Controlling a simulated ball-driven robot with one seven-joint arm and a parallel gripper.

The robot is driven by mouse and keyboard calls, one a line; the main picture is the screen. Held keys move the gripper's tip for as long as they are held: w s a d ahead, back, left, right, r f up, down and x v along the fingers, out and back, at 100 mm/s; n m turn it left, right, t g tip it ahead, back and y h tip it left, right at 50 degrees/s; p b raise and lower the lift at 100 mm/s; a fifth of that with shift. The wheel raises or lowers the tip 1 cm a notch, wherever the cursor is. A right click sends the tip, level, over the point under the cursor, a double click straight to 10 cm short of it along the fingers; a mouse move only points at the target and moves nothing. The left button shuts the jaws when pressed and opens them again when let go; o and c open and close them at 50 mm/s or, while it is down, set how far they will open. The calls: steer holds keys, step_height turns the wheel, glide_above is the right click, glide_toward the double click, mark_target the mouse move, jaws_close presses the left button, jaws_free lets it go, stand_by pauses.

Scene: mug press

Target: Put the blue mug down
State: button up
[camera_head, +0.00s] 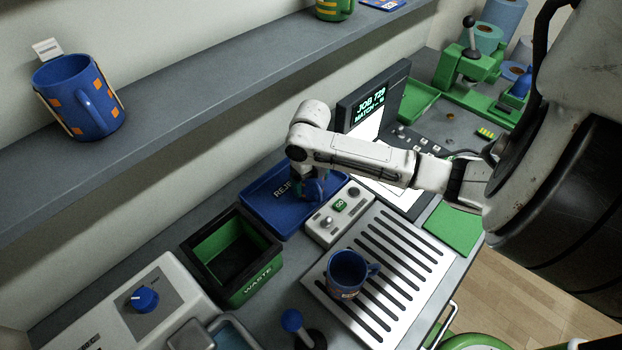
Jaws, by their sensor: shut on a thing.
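My gripper (304,184) points down over the blue tray (258,214) lettered "REJ…", near its right end. It is shut on a small blue mug (317,188), mostly hidden by the gripper and arm. I cannot tell whether this mug touches the tray. Another blue mug (347,272) stands upright on the slotted metal rack (405,262), its handle to the right. A larger-looking blue mug with orange squares (78,97) stands on the shelf at the upper left.
A green-lined waste bin (232,255) stands left of the tray. A small control box (338,213) sits between tray and rack. A screen (372,100) stands behind my arm. A blue-knobbed lever (292,320) rises at the front. The shelf (190,110) overhangs the back.

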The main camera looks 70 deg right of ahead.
steer(key=o, duration=1.2)
steer(key=shift+f, duration=0.15)
step_height(320, 180, up, 8)
steer(key=shift+f+b, duration=0.15)
steer(key=shift+b, duration=0.25)
